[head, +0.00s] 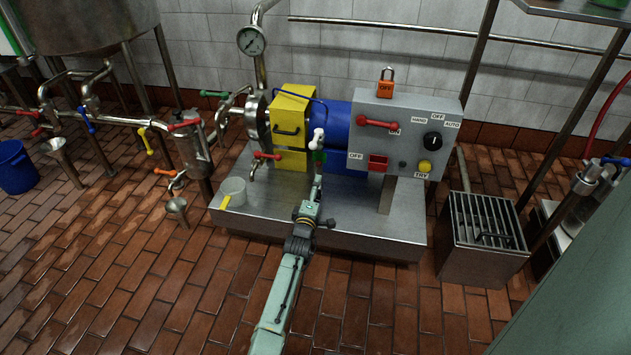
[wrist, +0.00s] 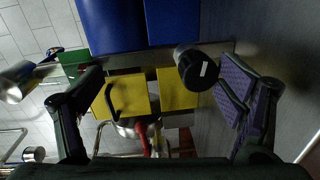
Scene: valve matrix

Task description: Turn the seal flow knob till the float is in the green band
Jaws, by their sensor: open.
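A black round knob (wrist: 197,68) with a white mark shows in the wrist view, in front of the yellow guard; I take it as the seal flow knob. My gripper (wrist: 160,82) is open, with the knob between its fingers, closer to the right finger and apart from it. In the head view my gripper (head: 317,184) is in front of the pump unit, and I cannot make out the knob there. A white-topped fitting with a green part (head: 318,140) stands just above my gripper; its green block (wrist: 76,66) shows by the left finger. I cannot see the float or green band.
The yellow guard (head: 290,118) and blue motor (head: 338,125) are behind my gripper. A grey control box (head: 400,105) stands to the right, with a red handle and an orange padlock. A red lever (head: 266,155) and a clear beaker (head: 234,190) are to the left.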

